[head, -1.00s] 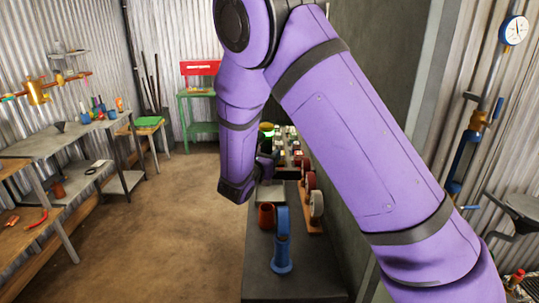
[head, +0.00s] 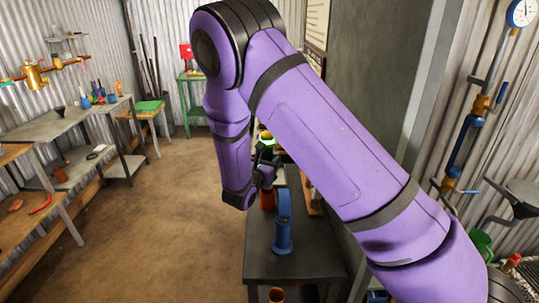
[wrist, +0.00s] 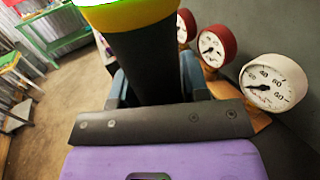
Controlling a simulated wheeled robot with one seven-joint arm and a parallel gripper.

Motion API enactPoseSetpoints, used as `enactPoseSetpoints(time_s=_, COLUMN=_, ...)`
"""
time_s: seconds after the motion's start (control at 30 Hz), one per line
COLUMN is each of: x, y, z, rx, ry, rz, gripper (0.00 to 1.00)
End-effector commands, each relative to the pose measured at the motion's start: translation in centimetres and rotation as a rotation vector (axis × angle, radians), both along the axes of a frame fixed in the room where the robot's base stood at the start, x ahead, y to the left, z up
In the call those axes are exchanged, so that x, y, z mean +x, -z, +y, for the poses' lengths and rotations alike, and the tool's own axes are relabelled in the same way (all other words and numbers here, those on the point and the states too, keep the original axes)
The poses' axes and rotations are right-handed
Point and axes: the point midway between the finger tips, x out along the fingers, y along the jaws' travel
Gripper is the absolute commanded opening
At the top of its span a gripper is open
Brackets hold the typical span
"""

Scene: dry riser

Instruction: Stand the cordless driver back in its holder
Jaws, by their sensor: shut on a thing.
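My gripper (head: 264,172) is shut on the cordless driver (head: 266,138), over the dark bench. In the wrist view the driver's thick dark handle (wrist: 148,65) stands between my blue-grey fingers, with its yellow-green part (wrist: 128,14) at the top edge. The rest of the driver is cut off there. A blue upright stand (head: 283,228), with a round base and a tall curved back, is on the bench just nearer than my gripper. It looks like the holder, but I cannot tell for sure. The driver is apart from it.
A red-brown cup (head: 267,201) stands beside the blue stand, partly hidden by my gripper. Dial gauges (wrist: 272,83) line the bench's right side by the wall. An orange-rimmed item (head: 276,295) is at the bottom edge. The floor (head: 150,220) to the left is clear.

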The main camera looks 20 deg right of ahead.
Motion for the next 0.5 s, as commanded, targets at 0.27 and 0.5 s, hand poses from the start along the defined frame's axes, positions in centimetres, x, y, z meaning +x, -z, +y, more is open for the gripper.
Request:
enactPoseSetpoints(time_s=0.27, x=0.0, y=2.4, z=0.0, rx=-0.001, ry=0.000, rz=0.001, gripper=0.04)
enactPoseSetpoints(time_s=0.5, x=0.0, y=4.1, z=0.0, rx=-0.001, ry=0.000, rz=0.001, gripper=0.04)
